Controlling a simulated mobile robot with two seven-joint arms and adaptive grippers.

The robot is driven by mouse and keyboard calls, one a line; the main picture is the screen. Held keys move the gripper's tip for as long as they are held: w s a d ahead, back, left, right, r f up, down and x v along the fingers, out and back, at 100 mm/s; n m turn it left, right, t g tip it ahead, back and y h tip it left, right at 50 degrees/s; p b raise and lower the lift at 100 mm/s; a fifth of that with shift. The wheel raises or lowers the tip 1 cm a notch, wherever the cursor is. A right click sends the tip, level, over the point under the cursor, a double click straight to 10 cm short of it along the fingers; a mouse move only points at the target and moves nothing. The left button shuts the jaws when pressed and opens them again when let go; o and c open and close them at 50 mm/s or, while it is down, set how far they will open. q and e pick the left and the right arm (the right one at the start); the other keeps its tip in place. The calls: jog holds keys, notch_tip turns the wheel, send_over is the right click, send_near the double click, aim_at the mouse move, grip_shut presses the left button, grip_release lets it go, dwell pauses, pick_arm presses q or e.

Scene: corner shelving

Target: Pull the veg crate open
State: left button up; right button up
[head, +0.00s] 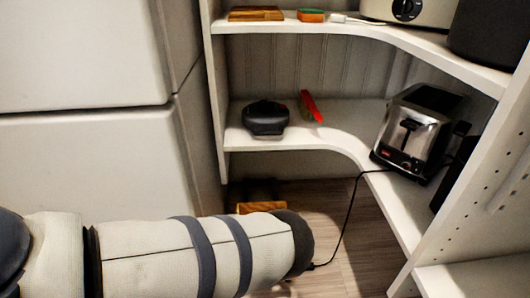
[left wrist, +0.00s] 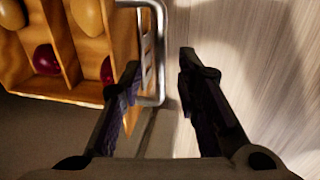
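The veg crate (left wrist: 62,88) is an orange-brown wooden box with dividers, at the upper left of the left wrist view. Pale round vegetables and dark red ones lie in its compartments. A metal bar handle (left wrist: 160,50) stands out from its right side. My left gripper (left wrist: 158,64) is open around the handle's bar: one finger is on the crate side, the other on the outer side. A gap shows between the bar and the outer finger. In the head view, part of the crate (head: 262,207) shows on the floor under the shelves; my left arm hides the gripper and handle.
The middle shelf (head: 330,120) holds a dark round appliance (head: 265,118), a red item (head: 311,106) and a toaster (head: 418,130), whose cord (head: 350,215) hangs to the floor. Bare wood floor (head: 355,260) lies right of my arm. A white cabinet (head: 85,150) stands left.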

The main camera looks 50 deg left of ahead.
pick_arm(q)
notch_tip(320, 180, up, 11)
jog(key=s+d, duration=0.1)
jog(key=shift+s+d, duration=0.25)
jog(key=shift+d, duration=0.1)
